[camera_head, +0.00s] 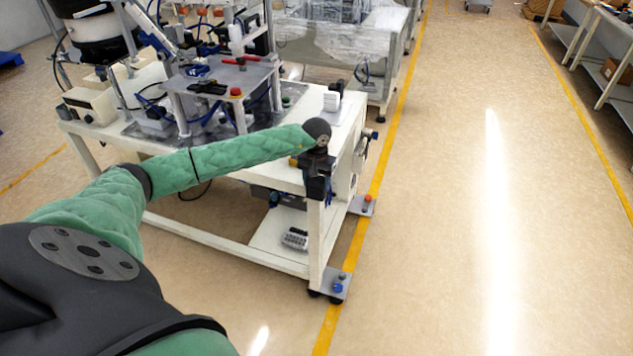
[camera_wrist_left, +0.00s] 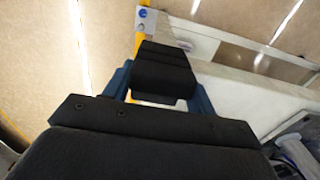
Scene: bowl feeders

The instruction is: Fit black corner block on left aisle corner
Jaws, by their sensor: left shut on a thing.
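My left gripper (camera_head: 318,190) is at the near right corner of the white workbench (camera_head: 268,178), on the aisle side. It is shut on the black corner block (camera_wrist_left: 163,68), which sits between the blue fingers in the left wrist view. In that view the bench edge (camera_wrist_left: 235,88) runs just beside and behind the block. In the head view the gripper hides most of the block and the corner itself. I cannot tell whether the block touches the bench. My right gripper is not in view.
The bench carries a bowl feeder (camera_head: 98,38) and a raised plate with a red handle (camera_head: 240,61). A small dark part (camera_head: 371,134) sits at the bench's far right side. A grey foot plate (camera_head: 336,284) juts out below the corner. The aisle floor (camera_head: 450,220) is clear.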

